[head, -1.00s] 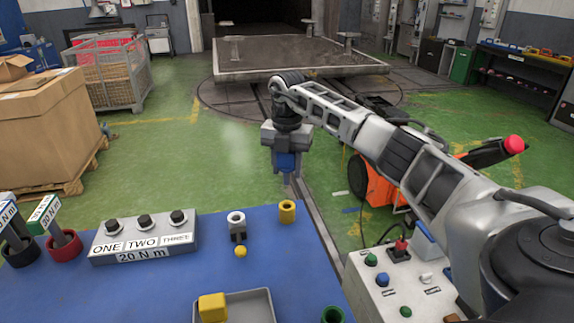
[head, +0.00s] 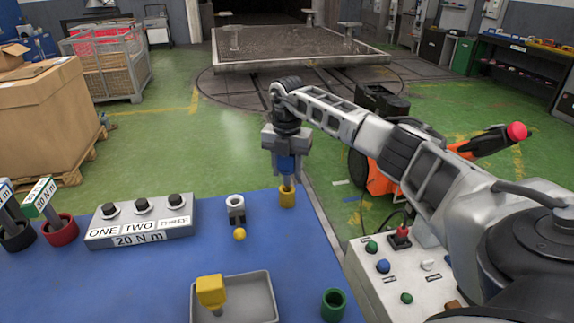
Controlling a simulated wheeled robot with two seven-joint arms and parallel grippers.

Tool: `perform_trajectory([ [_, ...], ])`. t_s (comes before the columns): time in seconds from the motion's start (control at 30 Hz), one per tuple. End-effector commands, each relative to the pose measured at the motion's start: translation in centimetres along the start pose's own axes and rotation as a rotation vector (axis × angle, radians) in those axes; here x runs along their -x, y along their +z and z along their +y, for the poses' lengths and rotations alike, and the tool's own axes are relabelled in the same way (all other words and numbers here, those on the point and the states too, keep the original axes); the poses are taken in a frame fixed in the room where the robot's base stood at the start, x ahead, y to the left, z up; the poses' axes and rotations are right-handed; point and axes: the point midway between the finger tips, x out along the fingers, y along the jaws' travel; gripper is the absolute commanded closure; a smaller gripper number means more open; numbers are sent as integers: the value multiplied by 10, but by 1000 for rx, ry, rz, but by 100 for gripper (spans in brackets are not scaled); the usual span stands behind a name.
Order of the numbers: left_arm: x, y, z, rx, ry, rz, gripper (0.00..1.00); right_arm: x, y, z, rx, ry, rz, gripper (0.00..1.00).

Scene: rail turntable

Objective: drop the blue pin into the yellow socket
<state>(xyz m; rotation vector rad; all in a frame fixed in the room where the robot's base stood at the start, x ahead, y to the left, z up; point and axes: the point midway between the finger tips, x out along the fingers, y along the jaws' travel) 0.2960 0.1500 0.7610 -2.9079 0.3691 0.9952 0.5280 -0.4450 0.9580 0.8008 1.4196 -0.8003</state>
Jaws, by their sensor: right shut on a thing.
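My right gripper (head: 287,163) is shut on the blue pin (head: 287,166). The pin hangs upright, with its blue part between the fingers and a grey shank below. The yellow socket (head: 288,199) stands on the blue bench top near its far right corner, directly below the pin in the picture. The shank's lower end meets the socket's rim in this view. I cannot tell whether the tip is inside the mouth or just above or behind it. My left gripper is not in view.
A button panel (head: 385,290) stands at the right.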

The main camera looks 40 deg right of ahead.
Motion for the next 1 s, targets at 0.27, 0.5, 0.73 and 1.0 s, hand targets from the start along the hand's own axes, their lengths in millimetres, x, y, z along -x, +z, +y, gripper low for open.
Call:
perform_trajectory([
  [0.27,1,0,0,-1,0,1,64,1,0,0,0,1,0,88],
  [0.5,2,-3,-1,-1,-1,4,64,2,0,0,0,1,0,88],
  [0.73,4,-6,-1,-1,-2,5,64,2,0,0,0,2,0,88],
  [1.0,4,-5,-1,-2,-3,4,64,1,0,0,0,2,0,88],
])
